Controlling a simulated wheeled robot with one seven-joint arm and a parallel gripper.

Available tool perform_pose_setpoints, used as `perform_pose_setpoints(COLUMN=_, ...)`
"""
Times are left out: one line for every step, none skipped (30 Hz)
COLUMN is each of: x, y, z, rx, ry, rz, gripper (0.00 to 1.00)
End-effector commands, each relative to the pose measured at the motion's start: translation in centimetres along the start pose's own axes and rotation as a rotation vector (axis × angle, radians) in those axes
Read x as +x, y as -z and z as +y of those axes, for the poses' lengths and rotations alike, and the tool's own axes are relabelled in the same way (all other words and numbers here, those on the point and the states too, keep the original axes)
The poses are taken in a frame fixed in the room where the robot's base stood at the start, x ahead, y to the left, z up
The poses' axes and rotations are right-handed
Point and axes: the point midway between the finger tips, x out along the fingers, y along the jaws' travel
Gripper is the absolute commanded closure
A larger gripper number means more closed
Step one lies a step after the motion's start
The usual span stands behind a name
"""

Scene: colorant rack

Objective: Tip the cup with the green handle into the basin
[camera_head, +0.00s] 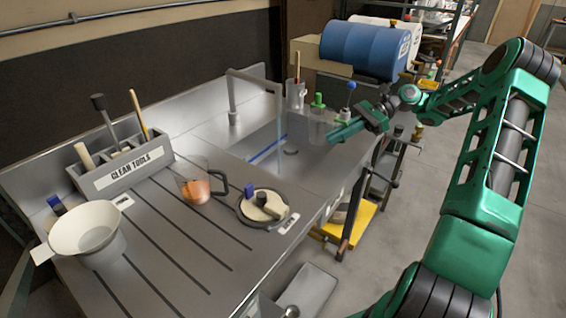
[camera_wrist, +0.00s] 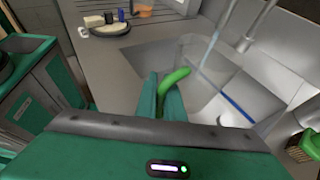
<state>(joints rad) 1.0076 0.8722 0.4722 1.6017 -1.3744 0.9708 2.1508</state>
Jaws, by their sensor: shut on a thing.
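My gripper (camera_head: 338,131) is shut on the green handle (camera_wrist: 174,77) of a clear cup. The handle sits between the two green fingers in the wrist view. The clear cup (camera_head: 319,124) is faint in the head view, just left of my fingertips, over the right part of the basin. Its see-through wall also shows ahead of the fingers in the wrist view. I cannot tell its exact tilt or whether it holds anything. The basin (camera_head: 262,148) is a steel sink with a dark drain and a blue strip (camera_wrist: 237,105) on its floor.
A tap (camera_head: 256,80) arches over the basin. A dark-handled clear cup with orange contents (camera_head: 195,192), a round plate (camera_head: 262,209), a white bowl (camera_head: 85,228) and a tool box (camera_head: 125,168) stand on the drainboard. Bottles stand behind the basin.

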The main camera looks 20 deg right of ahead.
Motion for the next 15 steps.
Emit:
perform_pose_setpoints(x=0.1, y=-0.1, z=0.0, rx=-0.004, ry=0.001, rz=0.017, gripper=1.0)
perform_pose_setpoints(x=0.1, y=-0.1, z=0.0, rx=-0.007, ry=0.002, rz=0.027, gripper=1.0)
perform_pose_setpoints(x=0.2, y=-0.1, z=0.1, rx=-0.011, ry=0.003, rz=0.042, gripper=1.0)
perform_pose_setpoints(x=0.2, y=-0.2, z=0.1, rx=-0.014, ry=0.004, rz=0.055, gripper=1.0)
perform_pose_setpoints(x=0.3, y=-0.1, z=0.2, rx=-0.018, ry=0.006, rz=0.069, gripper=1.0)
perform_pose_setpoints(x=0.5, y=-0.2, z=0.2, rx=-0.023, ry=0.007, rz=0.089, gripper=1.0)
perform_pose_setpoints(x=0.6, y=-0.2, z=0.2, rx=-0.027, ry=0.007, rz=0.103, gripper=1.0)
perform_pose_setpoints(x=0.7, y=-0.2, z=0.2, rx=-0.029, ry=0.01, rz=0.118, gripper=1.0)
perform_pose_setpoints(x=0.8, y=-0.2, z=0.3, rx=-0.036, ry=0.012, rz=0.137, gripper=1.0)
perform_pose_setpoints(x=0.8, y=-0.2, z=0.3, rx=-0.04, ry=0.014, rz=0.151, gripper=1.0)
perform_pose_setpoints(x=1.0, y=-0.3, z=0.3, rx=-0.044, ry=0.015, rz=0.166, gripper=1.0)
perform_pose_setpoints(x=1.2, y=-0.2, z=0.4, rx=-0.047, ry=0.016, rz=0.185, gripper=1.0)
perform_pose_setpoints(x=1.3, y=-0.3, z=0.4, rx=-0.053, ry=0.017, rz=0.2, gripper=1.0)
perform_pose_setpoints(x=1.4, y=-0.3, z=0.4, rx=-0.055, ry=0.019, rz=0.214, gripper=1.0)
perform_pose_setpoints(x=1.5, y=-0.3, z=0.5, rx=-0.062, ry=0.021, rz=0.233, gripper=1.0)
